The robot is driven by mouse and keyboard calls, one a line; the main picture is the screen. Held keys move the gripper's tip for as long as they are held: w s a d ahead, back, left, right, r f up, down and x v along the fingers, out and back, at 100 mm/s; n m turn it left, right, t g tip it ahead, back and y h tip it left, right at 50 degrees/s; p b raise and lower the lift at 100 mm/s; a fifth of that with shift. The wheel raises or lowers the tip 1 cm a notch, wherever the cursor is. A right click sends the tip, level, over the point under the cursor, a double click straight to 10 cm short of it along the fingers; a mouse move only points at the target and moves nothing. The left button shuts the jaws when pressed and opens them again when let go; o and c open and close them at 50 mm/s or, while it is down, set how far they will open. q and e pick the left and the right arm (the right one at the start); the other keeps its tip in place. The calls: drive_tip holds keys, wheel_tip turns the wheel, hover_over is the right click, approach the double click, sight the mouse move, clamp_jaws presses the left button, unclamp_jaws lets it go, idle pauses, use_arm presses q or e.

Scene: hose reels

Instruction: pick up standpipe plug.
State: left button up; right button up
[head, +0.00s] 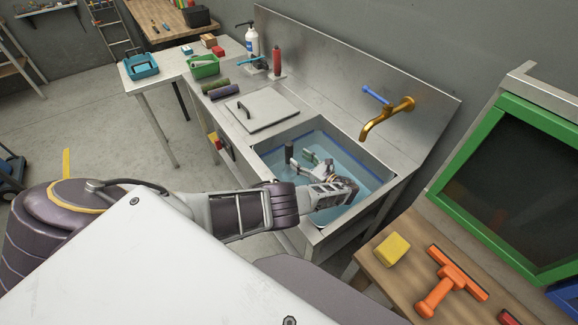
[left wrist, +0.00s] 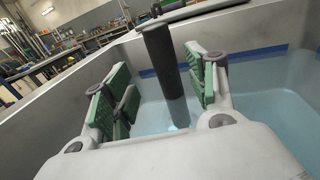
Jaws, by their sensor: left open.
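The standpipe plug (head: 289,152) is a dark upright cylinder standing in the water-filled sink (head: 372,203). In the left wrist view the standpipe plug (left wrist: 161,62) rises between and beyond the fingers, its lower part in the water. My left gripper (head: 299,160) is open inside the sink basin, its fingers pointing at the plug. In the left wrist view the green-padded fingers of my left gripper (left wrist: 163,92) are spread on either side of the plug, with visible gaps. The plug's foot is hard to make out under the water. My right gripper is not in view.
A brass tap (head: 385,121) overhangs the sink from the back wall. A flat grey lid (head: 262,110) lies on the counter left of the basin. A wooden bench at right holds a yellow sponge (head: 392,250) and an orange squeegee (head: 447,280).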

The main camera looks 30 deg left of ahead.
sight(292, 152)
use_arm(q)
drive_tip(key=shift+w+a, duration=0.2)
drive_tip(key=shift+a, duration=0.9)
drive_tip(key=shift+w+a+r, duration=0.1)
drive_tip(key=shift+w+a, duration=0.15)
drive_tip(key=shift+a, duration=0.55)
drive_tip(key=shift+w+a+r, duration=0.15)
drive_tip(key=shift+w+a, duration=0.1)
drive_tip(key=shift+a, duration=0.6)
drive_tip(key=shift+w+a+r, duration=0.1)
drive_tip(key=shift+w+a, duration=0.15)
drive_tip(key=shift+a, duration=0.55)
clamp_jaws()
